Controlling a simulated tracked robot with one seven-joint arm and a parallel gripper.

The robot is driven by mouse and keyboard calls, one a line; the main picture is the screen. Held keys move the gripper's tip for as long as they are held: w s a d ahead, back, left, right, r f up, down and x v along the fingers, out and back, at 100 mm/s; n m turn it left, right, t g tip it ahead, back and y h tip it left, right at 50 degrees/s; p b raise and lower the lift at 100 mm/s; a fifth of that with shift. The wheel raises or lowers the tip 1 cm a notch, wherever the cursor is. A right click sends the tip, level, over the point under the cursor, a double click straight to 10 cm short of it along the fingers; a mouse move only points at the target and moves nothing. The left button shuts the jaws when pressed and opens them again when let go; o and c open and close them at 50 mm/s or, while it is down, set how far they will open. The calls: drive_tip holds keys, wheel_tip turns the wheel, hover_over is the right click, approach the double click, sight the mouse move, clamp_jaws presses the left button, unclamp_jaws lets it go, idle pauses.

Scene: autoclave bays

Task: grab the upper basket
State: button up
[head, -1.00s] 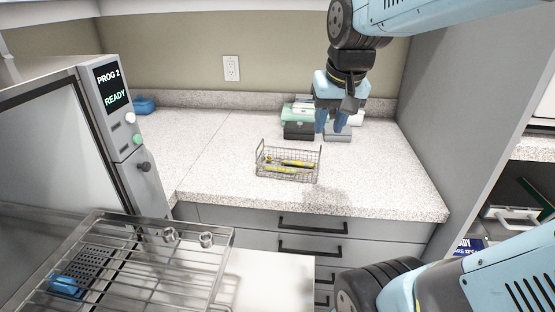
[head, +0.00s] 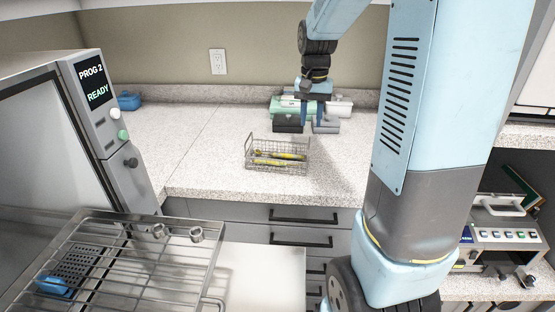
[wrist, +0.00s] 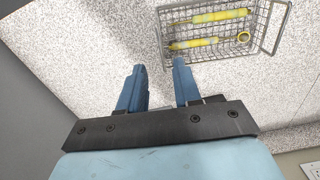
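A wire basket (head: 277,160) stands upright on the speckled counter and holds yellow-handled tools. In the wrist view the basket (wrist: 205,54) is at the top right, with yellow tools and a ring inside. My gripper (head: 318,120) is above the counter, behind and right of the basket in the head view. In the wrist view the two blue fingers of my gripper (wrist: 158,75) are spread apart with nothing between them. The fingertips are near the basket's side but not around it.
The counter left of the basket is clear.

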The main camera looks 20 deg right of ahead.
wheel_tip(320, 180, down, 9)
drive_tip(key=shift+r, duration=0.1)
drive_tip(key=f, duration=0.5)
drive_tip(key=shift+w, duration=0.25)
drive_tip(key=shift+d, duration=0.1)
clamp_jaws()
idle(0.3)
